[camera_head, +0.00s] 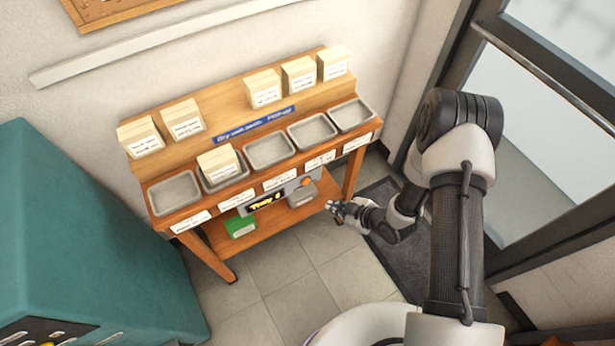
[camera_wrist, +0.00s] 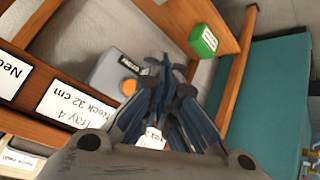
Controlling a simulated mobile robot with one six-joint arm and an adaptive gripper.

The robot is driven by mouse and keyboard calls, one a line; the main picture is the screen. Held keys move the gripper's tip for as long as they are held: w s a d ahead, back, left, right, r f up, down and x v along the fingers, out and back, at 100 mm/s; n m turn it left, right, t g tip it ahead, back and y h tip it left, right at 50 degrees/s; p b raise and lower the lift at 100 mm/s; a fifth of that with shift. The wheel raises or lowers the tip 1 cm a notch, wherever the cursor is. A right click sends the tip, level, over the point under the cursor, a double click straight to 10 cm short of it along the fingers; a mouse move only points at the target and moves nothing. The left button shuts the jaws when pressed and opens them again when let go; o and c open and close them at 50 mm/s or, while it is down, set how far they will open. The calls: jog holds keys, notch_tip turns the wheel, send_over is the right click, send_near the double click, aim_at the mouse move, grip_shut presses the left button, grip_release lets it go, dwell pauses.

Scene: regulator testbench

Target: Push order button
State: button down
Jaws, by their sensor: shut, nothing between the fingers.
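In the wrist view the button (camera_wrist: 129,87) shows just left of my fingers, on a grey surface beside a small black label. My gripper (camera_head: 332,206) is shut and empty, in front of the bench, to the lower right of the button in the head view. In the wrist view its closed fingertips (camera_wrist: 160,66) appear apart from the button, though the exact gap is unclear.
The bench holds a row of grey trays (camera_head: 270,150) with white labels below, and pale card boxes (camera_head: 264,88). A green box (camera_head: 240,227) and a grey box (camera_head: 302,196) are low on the bench. A teal cabinet (camera_head: 85,240) stands left. Floor in front is clear.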

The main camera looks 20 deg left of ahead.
aim_at(306, 181)
jog(key=shift+s+a+f+y, duration=0.25)
jog(key=shift+s+f, duration=0.1)
jog(key=shift+s, duration=0.15)
jog(key=shift+s+a+f+y, duration=0.15)
jog(key=shift+s+a+f, duration=0.15)
jog(key=shift+s, duration=0.2)
jog(key=w+a+b, duration=0.1)
jog(key=w+a, duration=0.4)
jog(key=a, duration=0.1)
jog(key=shift+w+a+b, duration=0.3)
jog(key=shift+w, duration=0.1)
jog(key=shift+w+a, duration=0.1)
dwell(0.8)
jog(key=shift+w+a, duration=0.15)
jog(key=shift+a, duration=0.05)
